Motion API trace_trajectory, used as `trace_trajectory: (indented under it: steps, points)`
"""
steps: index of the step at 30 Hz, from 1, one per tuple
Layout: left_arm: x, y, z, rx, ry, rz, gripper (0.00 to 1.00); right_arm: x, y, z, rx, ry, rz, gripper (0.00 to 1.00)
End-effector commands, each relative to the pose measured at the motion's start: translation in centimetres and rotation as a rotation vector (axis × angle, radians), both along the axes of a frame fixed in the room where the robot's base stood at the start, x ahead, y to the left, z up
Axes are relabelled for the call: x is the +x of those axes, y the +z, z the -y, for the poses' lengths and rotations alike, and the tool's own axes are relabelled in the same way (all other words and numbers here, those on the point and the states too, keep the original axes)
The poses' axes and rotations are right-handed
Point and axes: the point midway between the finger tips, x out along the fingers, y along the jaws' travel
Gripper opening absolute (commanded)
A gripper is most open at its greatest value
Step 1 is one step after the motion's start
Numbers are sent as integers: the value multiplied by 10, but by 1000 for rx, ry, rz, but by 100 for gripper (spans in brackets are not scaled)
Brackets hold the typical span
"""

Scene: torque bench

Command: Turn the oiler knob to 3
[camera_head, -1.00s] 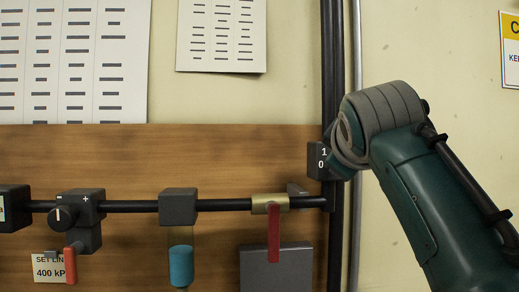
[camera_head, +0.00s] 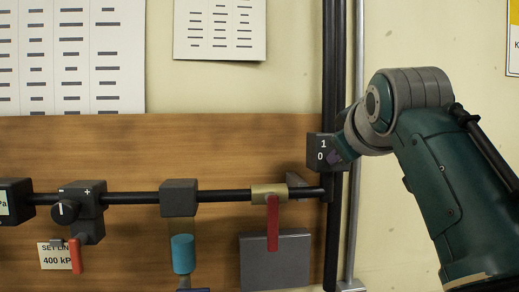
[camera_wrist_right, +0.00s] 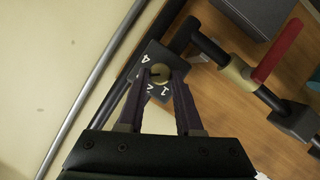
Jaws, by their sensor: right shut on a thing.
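The oiler knob (camera_wrist_right: 160,71) is a small round brass-coloured knob on a dark box (camera_wrist_right: 148,55) with white digits; 4, 2 and 1 can be made out in the right wrist view. In the head view the box (camera_head: 315,150) sits at the right end of the wooden board, showing 1 and 0; its knob is hidden by my right gripper (camera_head: 338,157). In the right wrist view my right gripper (camera_wrist_right: 160,79) is shut on the knob, one finger on each side. A dark slot shows on the knob, but which digit it points to I cannot tell. My left gripper is not in view.
A vertical black post (camera_head: 335,60) and grey conduit (camera_head: 359,60) stand beside the box.

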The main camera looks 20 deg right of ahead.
Motion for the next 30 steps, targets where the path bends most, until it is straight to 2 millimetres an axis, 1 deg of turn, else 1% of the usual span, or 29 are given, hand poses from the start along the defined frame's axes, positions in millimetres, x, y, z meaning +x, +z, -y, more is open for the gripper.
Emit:
trace_trajectory:
  steps: [4,5,12,13,20,23,26,30]
  points:
    - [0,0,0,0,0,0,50,0,-1,1,-1,-3,-3,0]
    - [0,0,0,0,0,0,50,0,-1,1,-1,-3,-3,35]
    - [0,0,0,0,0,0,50,0,-1,1,-2,-1,-2,62]
    - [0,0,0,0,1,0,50,0,-1,1,-2,-1,-2,65]
    - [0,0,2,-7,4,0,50,0,0,0,-1,-1,-1,65]
    - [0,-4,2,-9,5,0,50,-3,0,-1,-2,-1,1,65]
    - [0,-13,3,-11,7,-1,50,-12,2,-5,-2,-1,4,65]
    - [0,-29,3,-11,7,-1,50,-32,8,-15,-1,0,7,65]
